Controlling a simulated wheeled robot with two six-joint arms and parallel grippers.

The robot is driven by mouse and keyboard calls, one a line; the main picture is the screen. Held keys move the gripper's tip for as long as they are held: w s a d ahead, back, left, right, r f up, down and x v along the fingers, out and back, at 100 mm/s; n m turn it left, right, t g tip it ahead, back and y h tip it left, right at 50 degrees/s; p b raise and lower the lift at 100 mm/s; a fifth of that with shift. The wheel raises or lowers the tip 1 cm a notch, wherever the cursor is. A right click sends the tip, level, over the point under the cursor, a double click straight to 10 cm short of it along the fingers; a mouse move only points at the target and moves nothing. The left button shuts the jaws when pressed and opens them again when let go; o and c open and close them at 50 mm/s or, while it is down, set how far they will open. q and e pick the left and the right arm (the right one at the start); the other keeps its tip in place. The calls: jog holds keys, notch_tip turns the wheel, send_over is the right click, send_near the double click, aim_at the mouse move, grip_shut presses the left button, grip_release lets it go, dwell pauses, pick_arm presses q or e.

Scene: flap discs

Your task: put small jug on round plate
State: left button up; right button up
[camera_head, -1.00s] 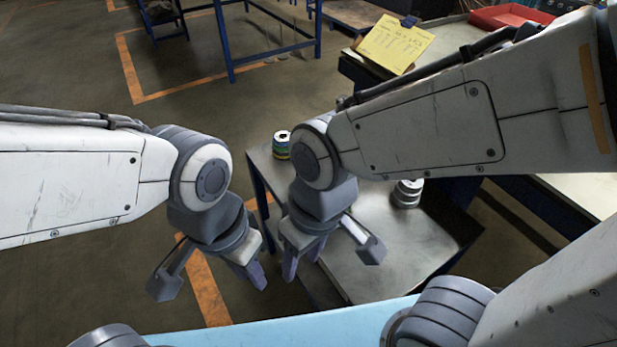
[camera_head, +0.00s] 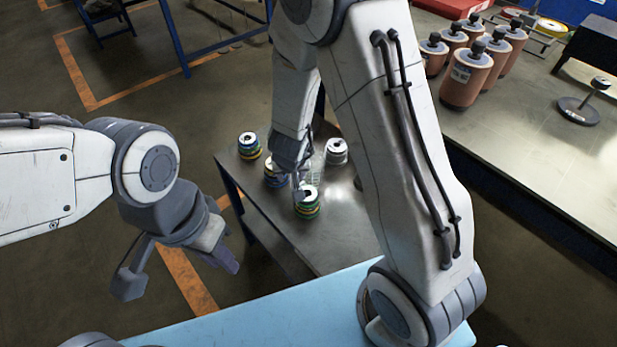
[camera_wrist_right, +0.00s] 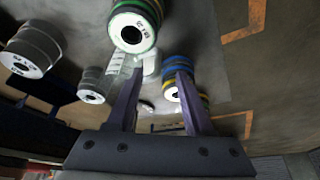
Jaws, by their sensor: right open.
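No small jug or round plate can be made out for certain. My right gripper (camera_head: 290,172) is low over the metal table (camera_head: 345,225) among stacks of flap discs, partly hidden by its own arm. In the right wrist view the right gripper (camera_wrist_right: 158,75) is open, with a pale, see-through object (camera_wrist_right: 119,64) by its left fingertip; its shape is unclear. A green-edged stack (camera_head: 307,203), a blue-and-yellow stack (camera_head: 273,177) and a grey stack (camera_head: 336,151) stand close by. My left gripper (camera_head: 180,272) is open and empty, left of the table.
Another stack (camera_head: 249,146) stands at the table's far left corner. Several brown jars (camera_head: 466,78) and a dark round base with a knob (camera_head: 578,111) stand on the right bench (camera_head: 520,140). The metal table's front part is clear. A light blue surface (camera_head: 270,312) lies nearest me.

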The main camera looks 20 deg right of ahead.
jog(key=b+x, duration=0.4)
jog(key=x, duration=0.2)
jog(key=shift+s+d+f, duration=0.1)
jog(key=shift+s+d, duration=0.05)
jog(key=shift+d, duration=0.05)
jog(key=shift+f, duration=0.2)
jog(key=shift+r, duration=0.15)
jog(key=c, duration=0.8)
grip_shut()
